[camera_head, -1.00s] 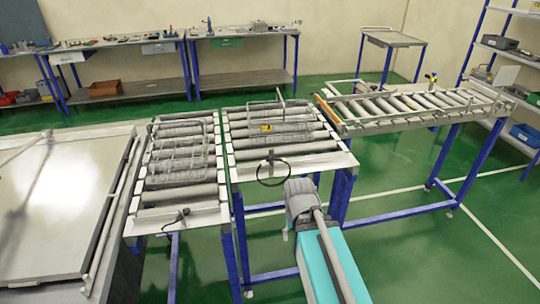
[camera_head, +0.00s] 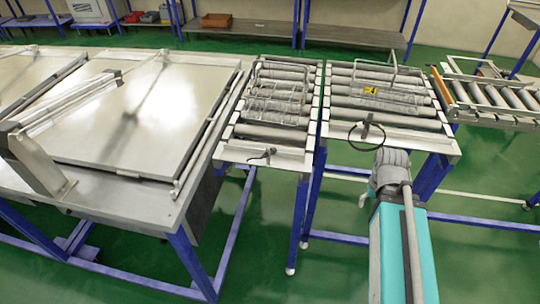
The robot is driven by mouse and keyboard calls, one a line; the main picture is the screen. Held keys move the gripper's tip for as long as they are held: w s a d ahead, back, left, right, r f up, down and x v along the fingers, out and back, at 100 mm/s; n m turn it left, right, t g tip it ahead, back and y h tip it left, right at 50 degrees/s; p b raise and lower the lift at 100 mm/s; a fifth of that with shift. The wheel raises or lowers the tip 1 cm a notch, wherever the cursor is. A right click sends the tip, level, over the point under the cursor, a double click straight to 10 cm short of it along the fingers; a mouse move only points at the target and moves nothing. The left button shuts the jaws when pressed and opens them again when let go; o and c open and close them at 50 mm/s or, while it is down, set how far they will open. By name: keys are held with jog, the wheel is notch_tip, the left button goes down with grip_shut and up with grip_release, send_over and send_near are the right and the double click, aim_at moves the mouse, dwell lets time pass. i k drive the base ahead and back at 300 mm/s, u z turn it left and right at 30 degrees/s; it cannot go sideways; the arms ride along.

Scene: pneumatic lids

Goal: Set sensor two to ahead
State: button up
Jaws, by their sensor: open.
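No label marks a sensor two, so I cannot tell which part it is. A small dark fitting (camera_head: 263,156) sits on the front plate of the left roller section. Another small fitting (camera_head: 366,124) with a black cable loop (camera_head: 352,137) is on the front plate of the middle roller section. I cannot make out which way either fitting faces.
A large metal table (camera_head: 140,100) with a raised frame fills the left. Wire baskets (camera_head: 277,100) rest on the left rollers, and a wire frame (camera_head: 395,90) with a yellow label is on the middle rollers. Another roller conveyor (camera_head: 495,95) stands at right. Green floor lies open in front.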

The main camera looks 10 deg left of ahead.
aim_at(269, 152)
jog(key=k, duration=0.5)
jog(key=u, duration=1.25)
jog(key=i, duration=0.5)
jog(key=z, duration=0.3)
